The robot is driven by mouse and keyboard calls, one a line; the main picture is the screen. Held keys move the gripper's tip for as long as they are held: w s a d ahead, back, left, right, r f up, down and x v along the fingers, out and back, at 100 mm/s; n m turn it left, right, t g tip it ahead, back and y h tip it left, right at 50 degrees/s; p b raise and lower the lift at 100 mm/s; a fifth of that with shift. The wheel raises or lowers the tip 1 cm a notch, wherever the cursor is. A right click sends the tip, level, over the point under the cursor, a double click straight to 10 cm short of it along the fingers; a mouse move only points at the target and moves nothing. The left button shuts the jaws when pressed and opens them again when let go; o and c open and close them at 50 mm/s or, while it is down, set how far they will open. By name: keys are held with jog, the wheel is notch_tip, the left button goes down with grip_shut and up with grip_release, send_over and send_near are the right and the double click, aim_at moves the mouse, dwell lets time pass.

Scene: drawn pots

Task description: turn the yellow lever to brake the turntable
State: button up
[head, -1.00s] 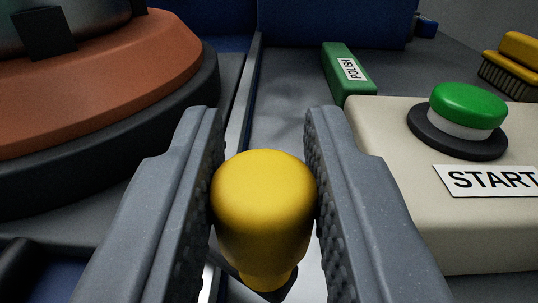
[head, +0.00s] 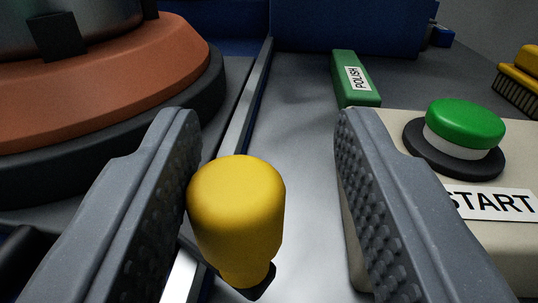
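The yellow lever (head: 236,212) shows its rounded knob in the lower middle of the head view, with its narrower neck going down below. My gripper (head: 268,115) is open around the knob. The left finger is at or very near the knob's left side; I cannot tell if it touches. A wide gap lies between the knob and the right finger. The turntable (head: 110,100) stands at the upper left, with an orange sloped ring above a dark base. A metal vessel sits on it, with a dark block against its side.
A cream box with a green button (head: 465,122) and a START label (head: 492,204) stands close to the right finger. A yellow brush (head: 522,77) is at the right edge. Grey surface behind the lever is clear.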

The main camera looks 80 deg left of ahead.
jog(key=shift+a+f, duration=0.1)
jog(key=shift+a, duration=0.05)
jog(key=shift+s, duration=0.15)
jog(key=shift+s+d+f, duration=0.1)
jog(key=shift+s+d, duration=0.05)
jog(key=shift+d, duration=0.3)
jog(key=b+v, duration=0.1)
jog(key=v, duration=1.2)
jog(key=shift+a, duration=0.1)
